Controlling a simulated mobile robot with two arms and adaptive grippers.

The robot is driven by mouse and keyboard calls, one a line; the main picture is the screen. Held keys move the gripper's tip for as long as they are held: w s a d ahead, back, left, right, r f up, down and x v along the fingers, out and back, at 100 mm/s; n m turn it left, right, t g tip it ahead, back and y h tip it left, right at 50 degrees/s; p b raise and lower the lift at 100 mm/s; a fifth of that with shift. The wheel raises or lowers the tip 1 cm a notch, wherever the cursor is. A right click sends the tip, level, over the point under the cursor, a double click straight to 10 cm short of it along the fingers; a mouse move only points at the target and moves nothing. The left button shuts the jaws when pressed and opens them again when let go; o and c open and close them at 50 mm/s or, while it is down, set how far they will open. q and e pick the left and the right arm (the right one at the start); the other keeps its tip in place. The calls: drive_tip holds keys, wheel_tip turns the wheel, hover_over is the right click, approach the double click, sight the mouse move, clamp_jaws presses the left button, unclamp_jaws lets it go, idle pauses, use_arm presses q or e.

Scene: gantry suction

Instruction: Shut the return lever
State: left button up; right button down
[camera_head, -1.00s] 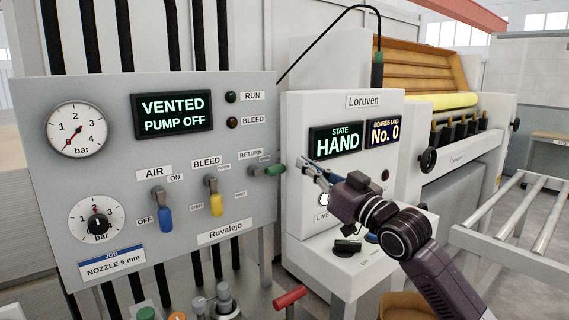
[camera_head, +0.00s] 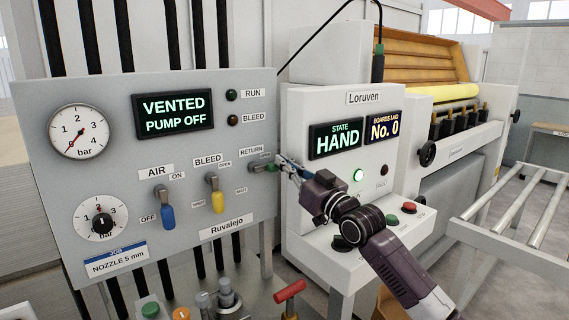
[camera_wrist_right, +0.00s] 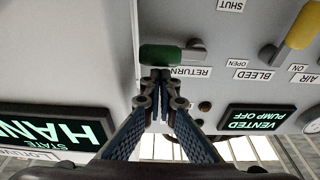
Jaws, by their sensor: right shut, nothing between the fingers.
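The return lever, with a green handle (camera_head: 263,167), is at the right edge of the grey panel under the RETURN label. Its handle lies sideways, level with the OPEN label. In the wrist view, which is upside down, the green handle (camera_wrist_right: 165,53) lies across the fingertips, and the SHUT label (camera_wrist_right: 230,5) is on the far side of it. My right gripper (camera_head: 280,160) is shut and empty, its tips at the upper side of the handle (camera_wrist_right: 157,76). I cannot tell whether they touch it. My left gripper is not in view.
Beside the lever are the yellow bleed lever (camera_head: 217,201) and blue air lever (camera_head: 167,216), both hanging down. The Loruven cabinet (camera_head: 310,105) stands close on the right. A red-handled valve (camera_head: 290,291) is below the panel.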

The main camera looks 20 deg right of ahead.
use_arm(q)
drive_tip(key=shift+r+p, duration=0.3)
drive_tip(key=shift+p, duration=0.05)
use_arm(e)
drive_tip(key=shift+f+m, duration=0.1)
drive_tip(key=shift+m, duration=0.3)
